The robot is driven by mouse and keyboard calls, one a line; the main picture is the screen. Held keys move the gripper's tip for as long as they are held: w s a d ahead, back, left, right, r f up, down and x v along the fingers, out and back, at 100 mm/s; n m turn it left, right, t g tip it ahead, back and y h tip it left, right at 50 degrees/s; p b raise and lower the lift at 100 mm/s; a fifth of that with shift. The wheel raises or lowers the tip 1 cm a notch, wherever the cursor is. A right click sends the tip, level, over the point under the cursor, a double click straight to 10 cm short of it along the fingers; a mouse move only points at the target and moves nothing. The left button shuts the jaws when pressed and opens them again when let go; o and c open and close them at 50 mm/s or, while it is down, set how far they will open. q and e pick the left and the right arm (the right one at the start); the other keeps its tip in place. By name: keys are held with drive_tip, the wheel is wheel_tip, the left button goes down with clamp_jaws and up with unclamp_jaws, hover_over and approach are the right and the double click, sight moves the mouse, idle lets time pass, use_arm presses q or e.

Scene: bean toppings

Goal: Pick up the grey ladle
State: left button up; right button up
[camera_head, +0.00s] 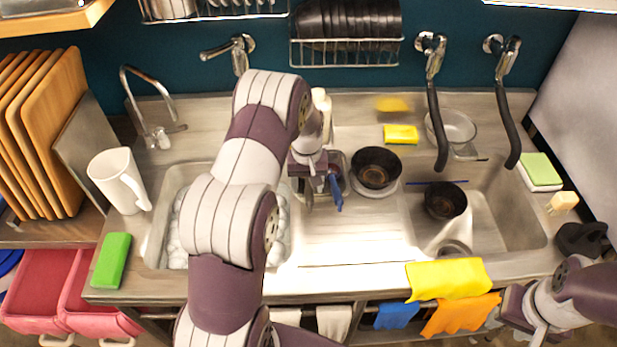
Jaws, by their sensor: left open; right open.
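I cannot clearly make out a grey ladle; it may be hidden behind my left arm or among the items by its gripper. My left gripper (322,190) is open and points down over the counter between the two sinks, beside a small container (337,160). A blue piece shows at the gripper, and I cannot tell whether it is a utensil handle. My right gripper (518,318) is open at the lower right, in front of the counter edge, away from the sinks and partly cut off.
A dark bowl (376,167) stands right of my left gripper. Another dark bowl (445,201) is in the right sink. Black hoses (438,130) hang over that sink. A white pitcher (117,180) and a green sponge (111,260) are at left. Yellow cloth (448,279) drapes over the front edge.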

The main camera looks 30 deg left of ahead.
use_arm(q)
drive_tip(key=shift+s+d+f, duration=0.1)
drive_tip(key=shift+d+f, duration=0.05)
drive_tip(key=shift+f, duration=0.4)
drive_tip(key=shift+s+d+f, duration=0.1)
drive_tip(key=shift+d+f, duration=0.05)
drive_tip(key=shift+f, duration=0.35)
drive_tip(key=shift+d+f, duration=0.1)
drive_tip(key=shift+f, duration=0.1)
drive_tip(key=shift+c, duration=0.3)
drive_tip(key=shift+w+f, duration=0.1)
clamp_jaws()
use_arm(e)
drive_tip(key=shift+s+d+r, duration=0.25)
drive_tip(key=shift+s+r, duration=0.05)
drive_tip(key=shift+r, duration=0.4)
